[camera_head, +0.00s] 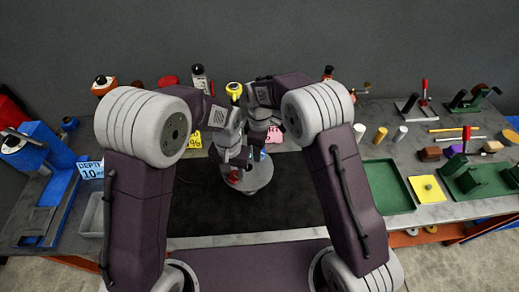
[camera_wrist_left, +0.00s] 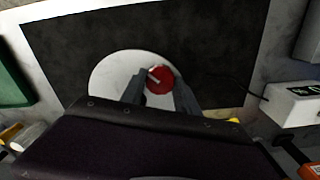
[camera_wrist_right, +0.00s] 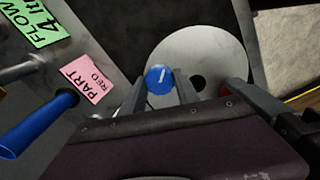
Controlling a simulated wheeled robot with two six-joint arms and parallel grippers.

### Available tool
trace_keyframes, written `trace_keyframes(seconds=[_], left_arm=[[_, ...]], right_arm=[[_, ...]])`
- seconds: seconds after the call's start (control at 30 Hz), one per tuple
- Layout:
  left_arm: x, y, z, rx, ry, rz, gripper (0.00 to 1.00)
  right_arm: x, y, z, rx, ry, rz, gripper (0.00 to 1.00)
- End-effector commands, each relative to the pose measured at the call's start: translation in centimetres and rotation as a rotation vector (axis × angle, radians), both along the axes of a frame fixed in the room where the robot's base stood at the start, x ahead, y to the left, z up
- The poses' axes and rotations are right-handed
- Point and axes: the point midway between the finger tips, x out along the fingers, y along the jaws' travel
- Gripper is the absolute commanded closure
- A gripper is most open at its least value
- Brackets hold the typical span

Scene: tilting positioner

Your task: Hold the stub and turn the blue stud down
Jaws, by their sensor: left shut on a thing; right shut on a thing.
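A round grey positioner plate (camera_head: 262,178) stands on the dark mat. A red stub (camera_wrist_left: 161,80) with a pale line on its top sits at the plate. My left gripper (camera_wrist_left: 160,92) is shut on it, one finger on each side. A round blue stud (camera_wrist_right: 159,79) with a white line on its top is also at the plate. My right gripper (camera_wrist_right: 160,93) is shut on it. In the head view the red stub (camera_head: 234,177) and the blue stud (camera_head: 262,155) are small and partly covered by my wrists. A dark hole (camera_wrist_right: 198,82) shows in the plate.
The dark mat (camera_head: 295,205) is clear in front of the plate. A green tray (camera_head: 388,188) and a yellow plate (camera_head: 427,188) lie to the right. A blue fixture (camera_head: 48,150) stands at the left. A pink label (camera_wrist_right: 87,84) and a blue-handled tool (camera_wrist_right: 35,125) are beside the mat.

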Motion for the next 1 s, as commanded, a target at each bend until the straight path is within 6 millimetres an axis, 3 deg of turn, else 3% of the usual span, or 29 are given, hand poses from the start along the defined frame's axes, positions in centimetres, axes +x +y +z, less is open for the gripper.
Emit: trace_keyframes(seconds=[0.23,0.27,0.3,0.33,0.67,0.77,1.0], left_arm=[[0.0,0.0,0.0,0.000,0.001,0.000,1.00],[0.0,0.0,0.0,0.000,0.001,0.000,1.00],[0.0,0.0,0.0,0.000,0.001,0.000,1.00],[0.0,0.0,0.0,0.000,0.001,0.000,1.00],[-0.1,0.0,0.0,0.001,0.002,0.000,1.00],[-0.1,0.0,0.0,0.001,0.002,0.000,1.00],[-0.1,0.0,0.0,0.001,0.002,0.000,1.00]], right_arm=[[0.1,0.0,0.1,0.002,-0.005,-0.007,1.00],[0.1,0.0,0.1,0.002,-0.005,-0.007,0.54],[0.1,0.0,0.1,0.002,-0.005,-0.007,0.43],[0.1,0.0,0.1,0.002,-0.005,-0.007,0.41],[0.1,0.0,0.5,0.002,-0.005,-0.006,0.41],[0.2,0.1,2.1,0.003,-0.007,-0.006,0.41],[0.3,0.0,8.3,0.003,-0.009,-0.006,0.41]])
